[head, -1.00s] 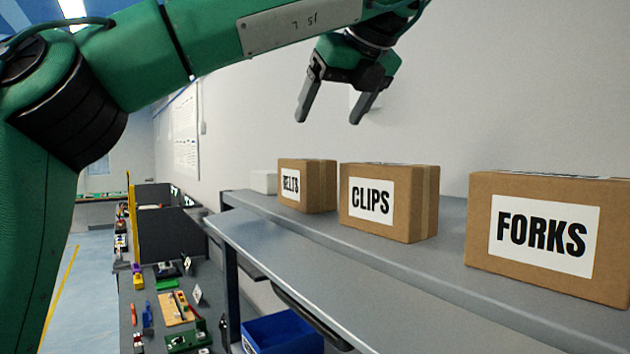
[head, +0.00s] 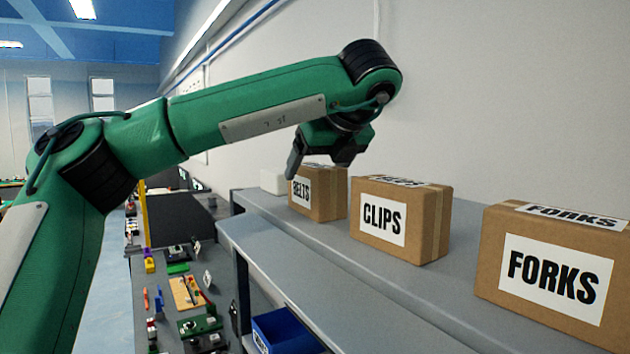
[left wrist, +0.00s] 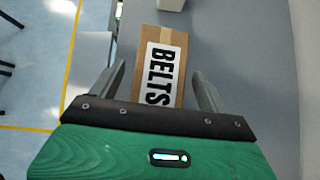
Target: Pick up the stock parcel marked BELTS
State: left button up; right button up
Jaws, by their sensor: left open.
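The BELTS parcel (head: 318,205) is a brown cardboard box with a white label, standing on the grey shelf beyond the CLIPS parcel. In the left wrist view the BELTS parcel (left wrist: 174,38) lies between and ahead of the two fingers, its label facing the camera. My left gripper (head: 313,170) is open and points down at the parcel, covering part of its top in the head view. In the left wrist view the fingers of the left gripper (left wrist: 160,85) stand on either side of the box's near end. Contact cannot be told. My right gripper is out of view.
The CLIPS parcel (head: 400,220) and the FORKS parcel (head: 550,270) stand to the right on the same shelf (head: 460,270). A small white box (head: 272,181) sits beyond BELTS. A blue bin (head: 284,333) and a bench with small parts lie below left. A wall stands behind the shelf.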

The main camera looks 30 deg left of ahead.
pick_arm(q)
jog(key=shift+s+d, duration=0.15)
jog(key=shift+c, duration=1.1)
jog(key=c, duration=1)
jog(key=shift+r, duration=0.1)
